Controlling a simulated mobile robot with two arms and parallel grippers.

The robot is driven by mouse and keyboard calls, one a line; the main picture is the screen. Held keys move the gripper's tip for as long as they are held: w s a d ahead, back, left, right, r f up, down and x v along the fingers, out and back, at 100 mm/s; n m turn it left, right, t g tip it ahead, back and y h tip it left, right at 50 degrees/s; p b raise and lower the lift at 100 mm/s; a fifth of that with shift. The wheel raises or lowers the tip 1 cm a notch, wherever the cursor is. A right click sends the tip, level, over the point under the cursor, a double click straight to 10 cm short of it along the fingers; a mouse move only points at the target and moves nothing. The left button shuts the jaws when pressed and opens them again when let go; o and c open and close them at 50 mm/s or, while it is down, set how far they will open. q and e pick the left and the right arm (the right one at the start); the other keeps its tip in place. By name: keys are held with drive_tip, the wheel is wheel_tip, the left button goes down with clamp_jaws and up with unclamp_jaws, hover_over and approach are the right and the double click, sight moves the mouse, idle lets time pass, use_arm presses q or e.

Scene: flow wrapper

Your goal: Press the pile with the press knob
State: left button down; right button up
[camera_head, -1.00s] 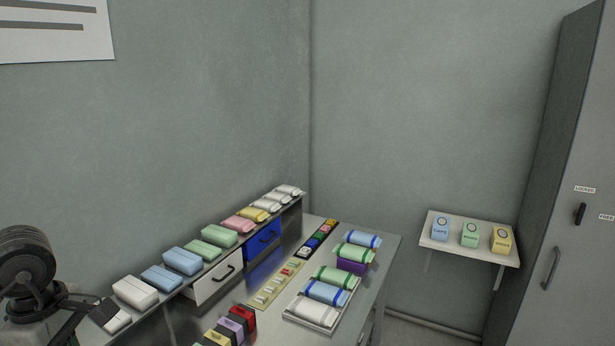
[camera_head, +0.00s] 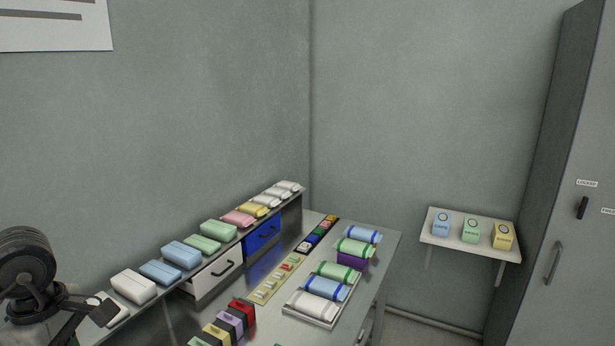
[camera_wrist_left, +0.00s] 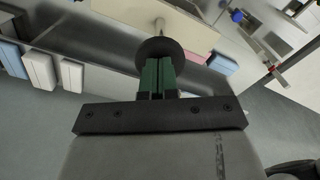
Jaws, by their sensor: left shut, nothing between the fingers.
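My left arm enters at the lower left of the head view, with its dark gripper end (camera_head: 104,313) in front of the low shelf's near end. In the left wrist view my left gripper (camera_wrist_left: 160,72) has its two green fingers together, with nothing between them. Just beyond the fingertips is a dark round disc (camera_wrist_left: 159,49) on a pale stem, which looks like the press knob. The fingers overlap the disc in the picture; I cannot tell whether they touch it. I cannot make out the pile in either view. My right gripper is not in view.
Coloured packs line the low shelf (camera_head: 187,272) by the wall. A white drawer (camera_head: 217,273) and a blue drawer (camera_head: 262,244) are beneath it. The metal table (camera_head: 378,262) holds a tray of wrapped rolls (camera_head: 297,309). A wall shelf (camera_head: 470,246) holds three labelled boxes.

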use_arm(q)
drive_tip(key=shift+f+b, duration=1.6)
drive_tip(key=shift+f, duration=0.3)
drive_tip(key=shift+s+d+f, duration=0.15)
drive_tip(key=shift+f, duration=0.1)
idle(0.9)
drive_tip(key=shift+r, duration=0.1)
wheel_tip(320, 180, up, 7)
drive_tip(key=p, duration=0.4)
wheel_tip(320, 180, up, 9)
drive_tip(key=p, duration=0.6)
